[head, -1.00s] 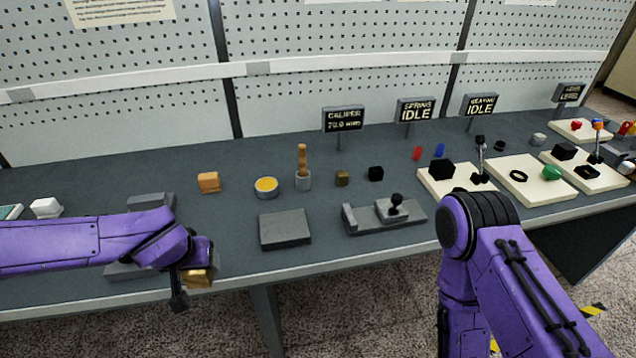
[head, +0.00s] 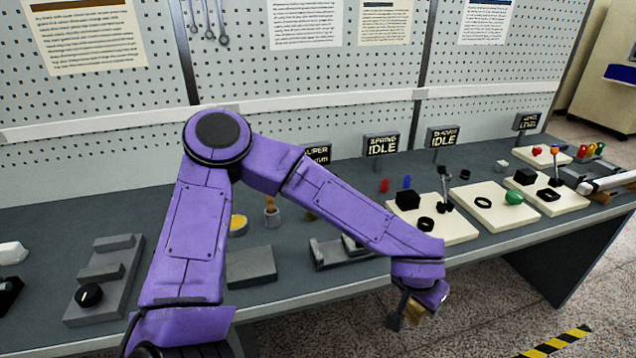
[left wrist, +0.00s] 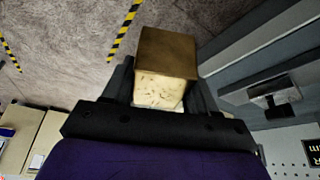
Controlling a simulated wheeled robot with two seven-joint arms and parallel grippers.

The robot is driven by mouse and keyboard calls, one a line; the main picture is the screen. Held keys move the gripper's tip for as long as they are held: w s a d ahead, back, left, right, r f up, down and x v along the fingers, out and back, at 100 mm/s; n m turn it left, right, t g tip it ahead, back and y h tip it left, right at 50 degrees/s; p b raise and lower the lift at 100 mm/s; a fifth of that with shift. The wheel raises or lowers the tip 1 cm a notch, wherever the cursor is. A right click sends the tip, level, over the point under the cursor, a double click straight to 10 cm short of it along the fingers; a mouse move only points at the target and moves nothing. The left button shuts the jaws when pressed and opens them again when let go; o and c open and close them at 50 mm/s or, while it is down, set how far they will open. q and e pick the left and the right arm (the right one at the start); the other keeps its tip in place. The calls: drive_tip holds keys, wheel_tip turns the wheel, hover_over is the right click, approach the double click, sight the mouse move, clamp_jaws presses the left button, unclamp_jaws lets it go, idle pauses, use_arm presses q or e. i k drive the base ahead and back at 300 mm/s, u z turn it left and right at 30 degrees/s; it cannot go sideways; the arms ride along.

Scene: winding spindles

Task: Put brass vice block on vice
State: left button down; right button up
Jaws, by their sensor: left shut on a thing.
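My left gripper (head: 418,303) is shut on the brass block (head: 413,314) and holds it out past the bench's front edge, over the floor. In the left wrist view the brass block (left wrist: 167,70) sits between both fingers, with a brown face and a pale, speckled face. A grey fixture with two raised jaws and a black knob, which looks like the vice (head: 112,281), stands on the bench at the far left of the head view. The block is well apart from it, far to its right. My right gripper is not in view.
My left arm crosses the bench and hides part of it. Behind it are a grey plate (head: 251,267), a slide gauge (head: 328,254) and a yellow-topped cup (head: 238,225). Pale trays (head: 488,206) with small parts fill the right side. Signs stand at the back.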

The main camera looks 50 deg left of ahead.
sight(110, 262)
drive_tip(key=z, duration=0.25)
drive_tip(key=k, duration=0.5)
drive_tip(key=u, duration=1.4)
drive_tip(key=i, duration=0.5)
